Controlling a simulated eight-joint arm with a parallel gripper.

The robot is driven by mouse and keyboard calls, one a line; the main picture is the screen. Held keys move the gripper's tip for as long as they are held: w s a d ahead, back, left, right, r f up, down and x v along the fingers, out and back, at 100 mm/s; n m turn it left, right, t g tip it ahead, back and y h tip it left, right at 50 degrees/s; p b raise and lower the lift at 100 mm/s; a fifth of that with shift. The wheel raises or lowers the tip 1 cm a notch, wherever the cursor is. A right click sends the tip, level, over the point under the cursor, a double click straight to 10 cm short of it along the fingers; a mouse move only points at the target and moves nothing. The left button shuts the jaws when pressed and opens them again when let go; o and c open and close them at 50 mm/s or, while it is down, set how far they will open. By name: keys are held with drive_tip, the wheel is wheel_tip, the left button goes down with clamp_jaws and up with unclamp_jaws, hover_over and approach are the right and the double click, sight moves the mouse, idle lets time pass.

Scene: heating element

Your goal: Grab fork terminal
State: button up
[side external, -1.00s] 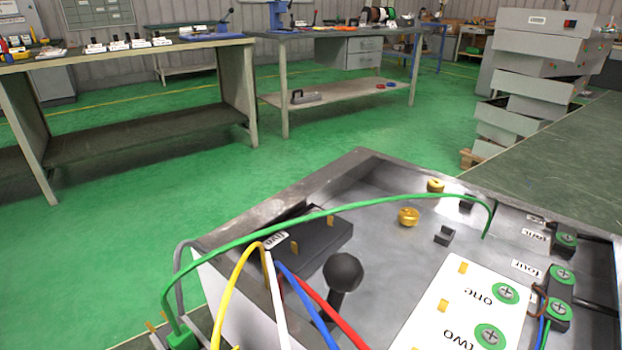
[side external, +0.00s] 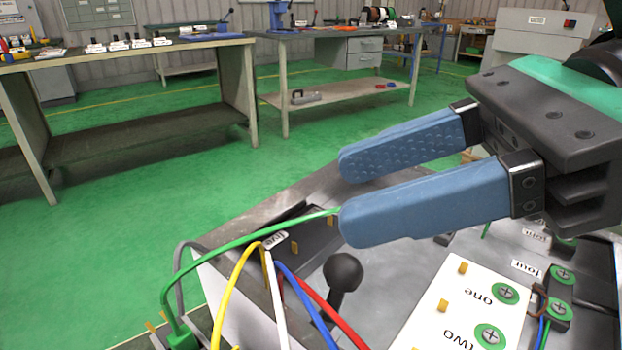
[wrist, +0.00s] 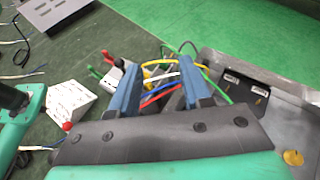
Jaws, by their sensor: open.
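My gripper (side external: 347,194) is open, with two blue fingers pointing left above the metal box (side external: 330,180). In the wrist view my gripper (wrist: 160,68) has nothing clamped between its fingers. The green wire (side external: 243,234) runs from a green connector at the lower left to the near fingertip, which hides its far part. Yellow (side external: 232,275), white (side external: 275,300), blue (side external: 303,296) and red (side external: 335,318) wires rise at the box's left corner. In the wrist view the coloured wires (wrist: 160,88) lie beyond and between the fingers. I cannot make out a fork terminal for certain.
A black knob (side external: 343,270) stands upright in the box. A white plate (side external: 455,315) marked one and two lies to its right. A black block (side external: 318,237) sits at the back left. In the wrist view, a white block (wrist: 68,102) and grey box (wrist: 55,12) are left.

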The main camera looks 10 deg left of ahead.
sight(168, 305)
drive_tip(key=a+f, duration=0.6)
drive_tip(key=a, duration=0.1)
drive_tip(key=s+a+f, duration=0.1)
drive_tip(key=a+f, duration=0.2)
drive_tip(key=a, duration=0.1)
drive_tip(key=shift+s+a+f, duration=0.1)
drive_tip(key=shift+a+f, duration=0.15)
drive_tip(key=shift+f, duration=0.1)
drive_tip(key=shift+c, duration=0.3)
clamp_jaws()
idle(1.0)
